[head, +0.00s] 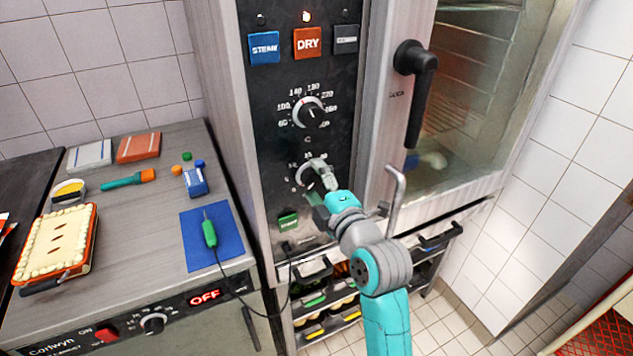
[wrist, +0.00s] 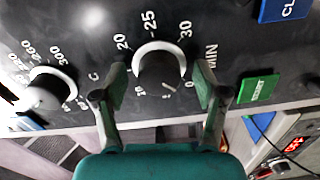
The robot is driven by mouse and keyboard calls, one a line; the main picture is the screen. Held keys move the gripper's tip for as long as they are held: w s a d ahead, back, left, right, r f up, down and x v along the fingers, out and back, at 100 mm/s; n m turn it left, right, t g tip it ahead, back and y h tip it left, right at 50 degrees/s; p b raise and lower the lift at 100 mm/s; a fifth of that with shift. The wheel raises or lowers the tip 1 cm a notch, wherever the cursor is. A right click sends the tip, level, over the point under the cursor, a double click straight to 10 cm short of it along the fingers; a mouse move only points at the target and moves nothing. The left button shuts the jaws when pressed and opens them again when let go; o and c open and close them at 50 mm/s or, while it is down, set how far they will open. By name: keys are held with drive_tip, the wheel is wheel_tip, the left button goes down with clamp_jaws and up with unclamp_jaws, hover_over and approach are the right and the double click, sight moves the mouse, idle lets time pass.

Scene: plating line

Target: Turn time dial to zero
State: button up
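The time dial (head: 306,176) is the lower black knob with a pale ring on the dark oven panel, partly hidden by my gripper in the head view. In the wrist view the time dial (wrist: 158,62) shows near the middle, with a scale marked 20, 25, 30, MIN and 0. Its white pointer line appears at the lower side, close to the 0; I cannot read the exact setting. My gripper (wrist: 160,80) is open, one finger on each side of the dial. It also shows in the head view (head: 323,186). I see gaps and cannot tell any contact.
The temperature dial (head: 310,115) sits above on the panel, with a red DRY button (head: 308,42) higher. A green button (head: 288,221) is below. The oven door's black handle (head: 416,90) stands out to the right. A counter with trays and tools lies left.

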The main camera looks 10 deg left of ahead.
drive_tip(key=v, duration=1.2)
idle(0.4)
drive_tip(key=s+d+f+m+h, duration=0.3)
drive_tip(key=s+d+f+m, duration=0.45)
drive_tip(key=f, duration=0.25)
drive_tip(key=s+d+f+m+h, duration=0.4)
drive_tip(key=s+d+f+m, duration=0.2)
drive_tip(key=s+f, duration=0.3)
drive_tip(key=s+d+f+m+h, duration=0.1)
drive_tip(key=s+d+m, duration=0.1)
drive_tip(key=s, duration=0.6)
drive_tip(key=s+d+m+h, duration=0.1)
drive_tip(key=s+d+m, duration=0.1)
drive_tip(key=s+m, duration=0.2)
drive_tip(key=s+d+f+m+h, duration=0.1)
drive_tip(key=s+d+m, duration=0.1)
drive_tip(key=s, duration=0.9)
drive_tip(key=shift+s+f+m, duration=0.3)
drive_tip(key=shift+f+m, duration=0.1)
drive_tip(key=shift+m, duration=0.45)
drive_tip(key=shift+d, duration=0.1)
